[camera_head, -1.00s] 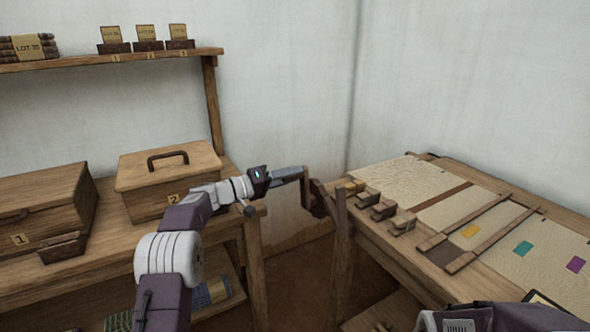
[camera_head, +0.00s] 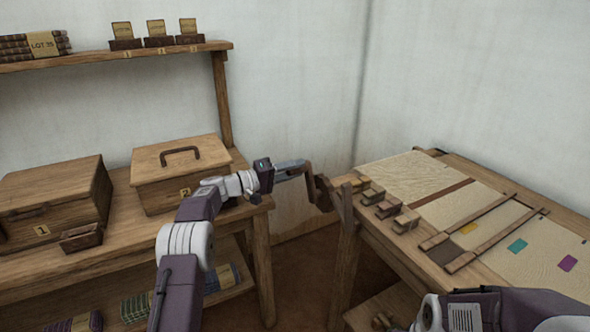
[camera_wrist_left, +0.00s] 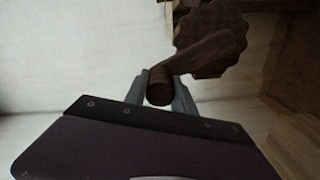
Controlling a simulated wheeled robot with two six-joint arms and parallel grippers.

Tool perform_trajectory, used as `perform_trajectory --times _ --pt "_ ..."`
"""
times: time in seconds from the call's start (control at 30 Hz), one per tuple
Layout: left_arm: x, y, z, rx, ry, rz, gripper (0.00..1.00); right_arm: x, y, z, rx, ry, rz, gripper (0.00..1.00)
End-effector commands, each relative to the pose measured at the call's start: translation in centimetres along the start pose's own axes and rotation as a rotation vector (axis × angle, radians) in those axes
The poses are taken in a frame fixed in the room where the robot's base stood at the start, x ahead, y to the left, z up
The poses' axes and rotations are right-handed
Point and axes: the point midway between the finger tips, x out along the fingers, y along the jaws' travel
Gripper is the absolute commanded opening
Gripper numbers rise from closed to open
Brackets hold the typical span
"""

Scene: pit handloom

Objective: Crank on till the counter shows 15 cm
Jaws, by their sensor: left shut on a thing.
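In the left wrist view the round handle end (camera_wrist_left: 160,88) sits between the two grey fingers. The dark crank arm (camera_wrist_left: 207,54) runs up and right from it to a toothed wheel (camera_wrist_left: 213,17). The counter's reading cannot be seen in either view. Part of my right arm shows at the lower right of the head view, but its gripper does not show.
The loom table (camera_head: 365,228) carries pale cloth (camera_head: 415,180) with coloured patches and two wooden bars (camera_head: 478,222). Small wooden blocks (camera_head: 390,206) line its left edge. Lidded boxes, number 1 (camera_head: 55,203) and number 2 (camera_head: 180,180), stand on the left bench. A shelf (camera_head: 110,57) hangs above.

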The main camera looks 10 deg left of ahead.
Motion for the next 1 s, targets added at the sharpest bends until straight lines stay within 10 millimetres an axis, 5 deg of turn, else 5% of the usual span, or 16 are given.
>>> perform_trajectory --times 0.03,0.07,0.13,0.47,0.8,1.0 --pt "-0.1 -0.1 -0.1 0.001 0.004 -0.002 0.0 0.0 0.0 0.0 0.0 0.0 0.0 0.36" --pt "-0.1 -0.1 -0.1 0.001 0.004 -0.002 0.34 0.0 0.0 0.0 0.0 0.0 0.0 0.36" --pt "-0.1 0.0 -0.1 0.001 0.003 -0.001 0.52 0.0 0.0 0.0 0.0 0.0 0.0 0.36" --pt "-0.3 0.0 -0.1 0.001 0.002 -0.001 0.52 0.0 0.0 0.0 0.0 0.0 0.0 0.36" --pt "-7.0 0.1 -0.2 0.0 0.006 -0.002 0.52 -0.7 0.0 -0.1 0.0 0.0 0.0 0.36" --pt "-9.0 0.0 -0.1 0.002 0.002 -0.001 0.52 -0.9 0.0 -0.1 0.0 0.0 0.0 0.36"
